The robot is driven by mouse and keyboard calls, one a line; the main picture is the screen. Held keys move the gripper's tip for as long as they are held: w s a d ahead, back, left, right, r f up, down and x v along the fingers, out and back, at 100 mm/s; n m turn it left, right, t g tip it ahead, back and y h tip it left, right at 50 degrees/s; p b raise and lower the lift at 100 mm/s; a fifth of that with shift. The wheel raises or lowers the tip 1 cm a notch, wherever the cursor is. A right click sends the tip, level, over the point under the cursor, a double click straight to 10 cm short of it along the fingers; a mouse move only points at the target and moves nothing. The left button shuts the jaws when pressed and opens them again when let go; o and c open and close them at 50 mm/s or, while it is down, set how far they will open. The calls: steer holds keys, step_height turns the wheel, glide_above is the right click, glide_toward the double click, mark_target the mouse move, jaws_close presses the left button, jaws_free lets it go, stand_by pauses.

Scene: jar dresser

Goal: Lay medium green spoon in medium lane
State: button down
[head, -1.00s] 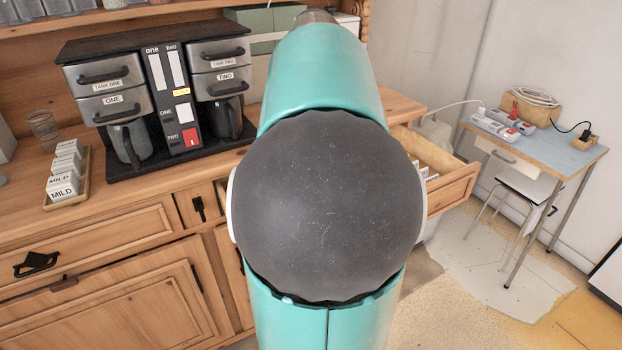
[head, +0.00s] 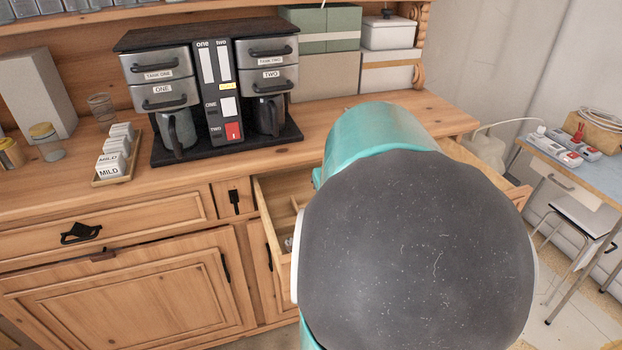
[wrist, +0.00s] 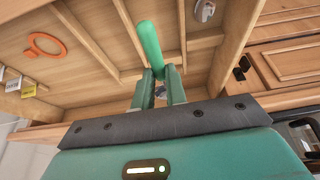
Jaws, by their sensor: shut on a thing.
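The green spoon's rounded handle (wrist: 149,42) shows in the wrist view, standing up from between the fingertips. My gripper (wrist: 159,78) is shut on it. The spoon's other end is hidden or too small to make out. Beyond it is the open wooden drawer (wrist: 95,28), split into lanes by thin dividers; I cannot tell which lane is the medium one.
A coffee machine (head: 215,90) stands on the counter (head: 330,120). A small table (head: 575,172) stands at right.

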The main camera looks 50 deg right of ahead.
steer(key=shift+s+f, duration=0.1)
steer(key=shift+f, duration=4.9)
steer(key=c, duration=1.3)
jaws_free()
steer(key=shift+c, duration=0.2)
steer(key=shift+r, duration=0.1)
steer(key=v, duration=1.3)
steer(key=shift+s+a+r, duration=0.15)
steer(key=shift+r, duration=0.1)
